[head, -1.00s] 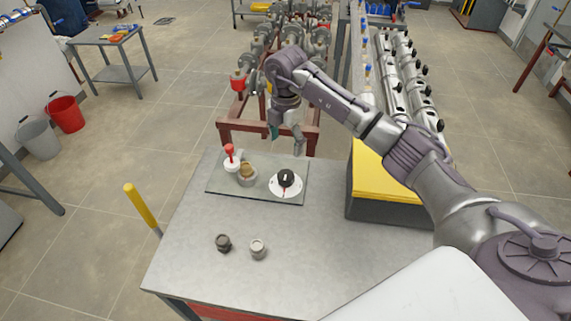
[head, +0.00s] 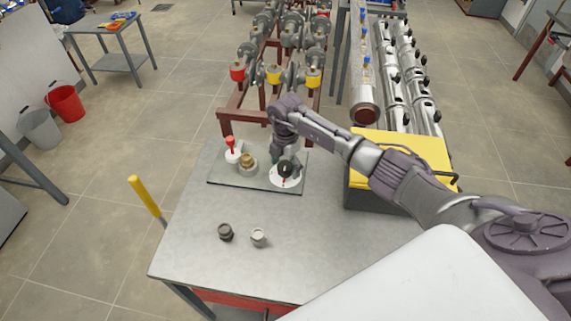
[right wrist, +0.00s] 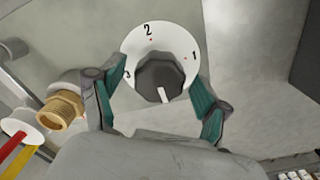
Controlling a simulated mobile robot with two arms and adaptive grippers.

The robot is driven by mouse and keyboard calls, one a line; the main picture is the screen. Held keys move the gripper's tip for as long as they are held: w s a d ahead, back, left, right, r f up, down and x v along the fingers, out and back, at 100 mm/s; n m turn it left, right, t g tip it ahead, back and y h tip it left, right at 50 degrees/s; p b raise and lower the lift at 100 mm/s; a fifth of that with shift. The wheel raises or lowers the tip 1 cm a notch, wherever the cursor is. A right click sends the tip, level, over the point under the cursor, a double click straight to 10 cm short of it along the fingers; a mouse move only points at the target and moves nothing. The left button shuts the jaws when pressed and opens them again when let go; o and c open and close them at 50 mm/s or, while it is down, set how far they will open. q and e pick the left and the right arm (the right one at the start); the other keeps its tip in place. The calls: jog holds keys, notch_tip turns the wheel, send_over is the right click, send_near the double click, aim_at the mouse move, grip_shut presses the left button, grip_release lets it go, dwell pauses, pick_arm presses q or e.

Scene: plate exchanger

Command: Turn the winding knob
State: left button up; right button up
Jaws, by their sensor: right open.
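The winding knob (head: 285,170) is a black knob on a white round dial (head: 283,182), fixed on a grey plate on the table. In the right wrist view the black knob (right wrist: 160,76) has a white pointer line and the dial shows the numbers 1, 2 and 3. The pointer is toward the bottom of that picture, away from the 2. My right gripper (right wrist: 160,98) is open, with one green-padded finger on each side of the knob. I cannot tell whether the fingers touch it. In the head view my right gripper (head: 288,158) partly hides the knob. My left gripper is not seen.
A brass fitting (head: 248,162) and a red-handled valve (head: 231,148) stand on the plate left of the dial. Two small caps (head: 226,232) and (head: 258,237) lie on the table's front. A yellow-lidded box (head: 398,150) is at the right. The front table surface is mostly clear.

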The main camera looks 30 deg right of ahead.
jog(key=shift+c, duration=1.2)
jog(key=c, duration=0.9)
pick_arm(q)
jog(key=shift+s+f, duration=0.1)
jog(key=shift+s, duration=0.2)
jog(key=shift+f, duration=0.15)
